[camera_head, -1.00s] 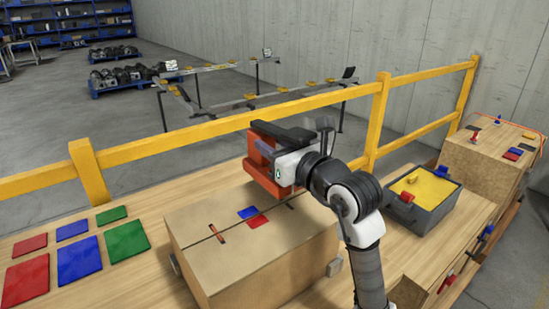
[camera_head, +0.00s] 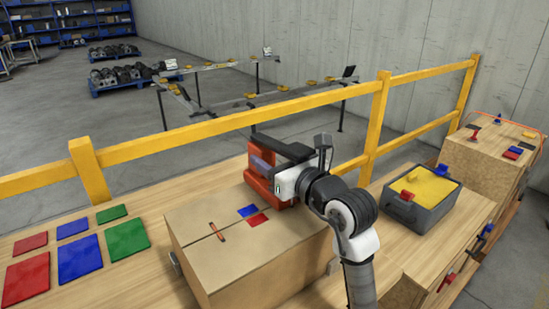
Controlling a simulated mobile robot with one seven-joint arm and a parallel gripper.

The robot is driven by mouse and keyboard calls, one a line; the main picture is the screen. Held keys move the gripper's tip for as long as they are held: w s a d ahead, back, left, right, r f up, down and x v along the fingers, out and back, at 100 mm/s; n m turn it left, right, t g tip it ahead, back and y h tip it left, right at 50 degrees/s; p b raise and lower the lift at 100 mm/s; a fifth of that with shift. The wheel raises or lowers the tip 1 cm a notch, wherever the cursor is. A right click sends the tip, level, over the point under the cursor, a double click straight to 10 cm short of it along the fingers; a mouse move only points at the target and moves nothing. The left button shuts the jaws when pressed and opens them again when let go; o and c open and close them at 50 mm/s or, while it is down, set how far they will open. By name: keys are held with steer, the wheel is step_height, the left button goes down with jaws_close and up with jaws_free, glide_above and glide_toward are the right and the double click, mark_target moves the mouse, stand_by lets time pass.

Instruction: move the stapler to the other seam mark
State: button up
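The red-orange stapler (camera_head: 257,184) is low at the right rear of the cardboard box (camera_head: 200,255), against my gripper (camera_head: 268,157). My gripper appears shut on its upper part; the fingertips are partly hidden. I cannot tell whether the stapler's base touches the box top. A seam (camera_head: 195,242) runs across the box lid. The left seam mark (camera_head: 217,232), a small orange-red strip, is uncovered. The right seam mark is hidden behind the stapler and my gripper. A blue patch (camera_head: 247,211) and a red patch (camera_head: 257,220) lie between them.
Red, blue and green plates (camera_head: 80,258) lie on the bench at left. A grey bin (camera_head: 425,205) with yellow contents stands at right. A yellow rail (camera_head: 225,124) runs behind the bench. Another box (camera_head: 480,165) stands at far right.

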steer(key=shift+r, duration=0.2)
steer(key=b+v, duration=0.3)
steer(key=v, duration=0.7)
steer(key=shift+s+d+f, duration=0.15)
steer(key=shift+s+d, duration=0.05)
steer(key=shift+s+d+b, duration=0.4)
steer(key=shift+s, duration=0.2)
steer(key=shift+c, duration=0.2)
